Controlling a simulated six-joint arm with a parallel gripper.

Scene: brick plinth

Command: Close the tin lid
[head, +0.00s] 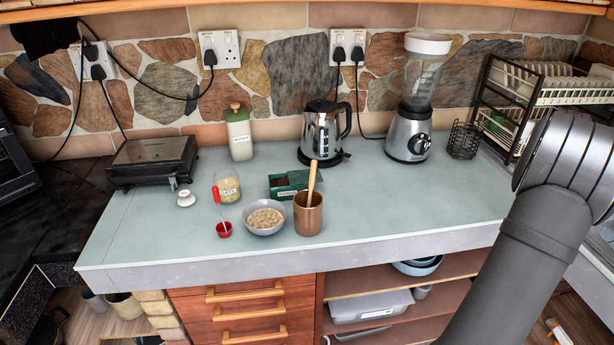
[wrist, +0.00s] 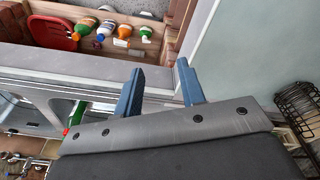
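A small dark green tin (head: 282,191) stands on the worktop in the head view, behind the wooden-handled cup. Brown contents show in its left part. Its green lid (head: 299,179) sits over the right and back part, so the tin looks partly open; whether the lid is hinged or slid back I cannot tell. The tin is not visible in the wrist view. My gripper (wrist: 160,66) shows in the wrist view with its two blue fingers apart and nothing between them. In the head view only my arm shows at the right, far from the tin; its gripper is out of frame.
A copper cup (head: 308,214) with a wooden utensil and a bowl (head: 265,217) stand just in front of the tin. A jar (head: 228,188) is left, a kettle (head: 322,132) behind, a blender (head: 409,130) and dish rack (head: 545,90) right. The worktop's right front is clear.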

